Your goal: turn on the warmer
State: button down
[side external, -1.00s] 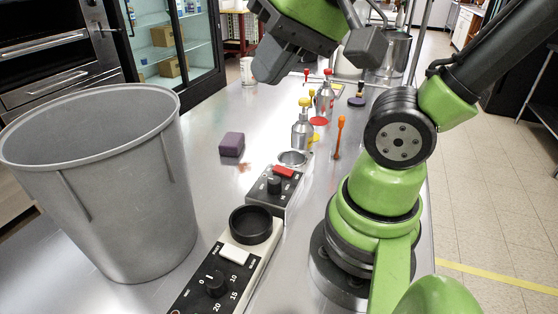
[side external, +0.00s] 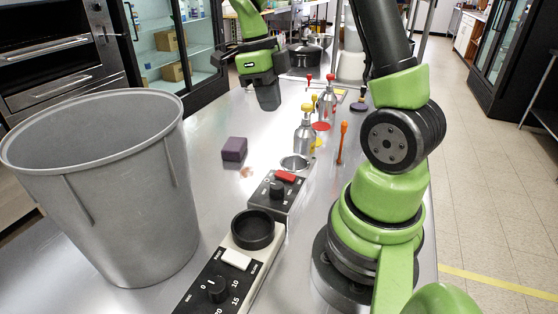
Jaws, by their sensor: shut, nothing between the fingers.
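Two control boxes stand in line on the steel counter; I cannot tell from labels which is the warmer. The farther box (side external: 268,203) has a red rocker switch (side external: 285,177), a black knob (side external: 277,189) and a metal ring (side external: 295,162) at its far end. The nearer box (side external: 243,267) has a white rocker (side external: 236,259), a numbered dial (side external: 217,289) and a black ring cup (side external: 252,229). My gripper (side external: 268,106) is shut and empty, pointing down over the far counter, well beyond and apart from both boxes.
A large grey bin (side external: 105,190) stands at left. A purple block (side external: 234,149) lies left of the farther box. Metal bottles (side external: 305,137) with coloured tops and an orange stick-like tool (side external: 342,142) stand beyond it. The counter between bin and boxes is mostly clear.

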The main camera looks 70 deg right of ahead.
aim_at(281, 173)
jog(key=shift+d+f+m, duration=0.2)
jog(key=shift+d+m, duration=0.05)
jog(key=shift+m, duration=0.15)
jog(key=x, duration=1.2)
jog(key=shift+w+f, duration=0.25)
jog(key=shift+f, duration=0.2)
jog(key=shift+w+f, duration=0.1)
jog(key=shift+f, duration=0.45)
jog(key=shift+w+f+g, duration=0.3)
jog(key=shift+f+g, duration=0.2)
jog(key=shift+g, duration=0.2)
jog(key=shift+s+r, duration=0.1)
